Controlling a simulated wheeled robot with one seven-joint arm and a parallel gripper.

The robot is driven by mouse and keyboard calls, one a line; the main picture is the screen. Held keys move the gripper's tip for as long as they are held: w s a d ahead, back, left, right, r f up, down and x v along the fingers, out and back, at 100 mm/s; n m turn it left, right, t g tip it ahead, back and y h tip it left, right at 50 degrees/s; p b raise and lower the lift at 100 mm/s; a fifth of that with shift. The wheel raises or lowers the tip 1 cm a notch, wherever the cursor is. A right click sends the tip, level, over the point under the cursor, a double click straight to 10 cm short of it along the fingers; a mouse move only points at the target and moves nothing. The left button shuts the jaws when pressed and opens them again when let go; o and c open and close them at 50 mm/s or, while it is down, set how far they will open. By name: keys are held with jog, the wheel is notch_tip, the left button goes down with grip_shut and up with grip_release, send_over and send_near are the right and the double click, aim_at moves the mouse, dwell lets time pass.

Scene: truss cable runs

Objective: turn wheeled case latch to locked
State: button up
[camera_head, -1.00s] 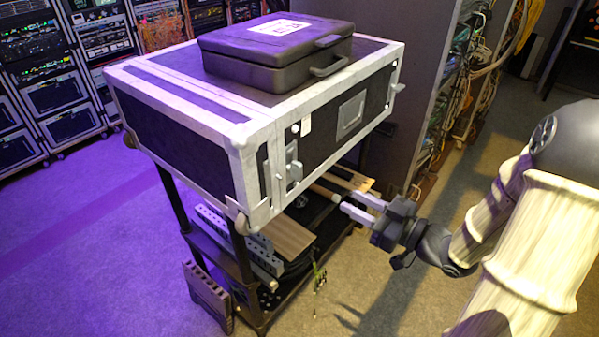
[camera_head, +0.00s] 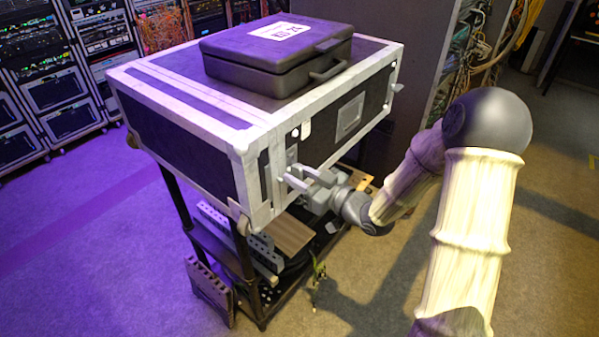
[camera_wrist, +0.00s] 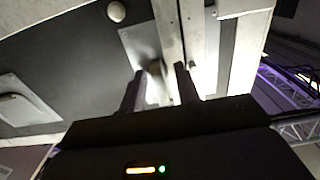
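The wheeled case (camera_head: 190,125) is a black box with pale metal edges, standing on a dark cart. Its near latch, a small grey handle on a metal plate (camera_head: 292,153), sits at the left end of the front face. My gripper (camera_head: 289,172) is at this latch, its fingers pointing at the face and partly covering the handle. In the wrist view my gripper (camera_wrist: 160,70) has its two fingers apart. The latch handle (camera_wrist: 154,68) shows between the fingertips, seen nearly end-on; I cannot tell whether they touch it. The handle's exact angle is unclear.
A closed dark case (camera_head: 275,60) with a white label lies on top. Another latch (camera_head: 397,87) sits at the right end of the front face. The cart's lower shelf holds boards and cable (camera_head: 290,235).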

jog(key=shift+a, duration=0.1)
jog(key=shift+w, duration=0.1)
grip_shut()
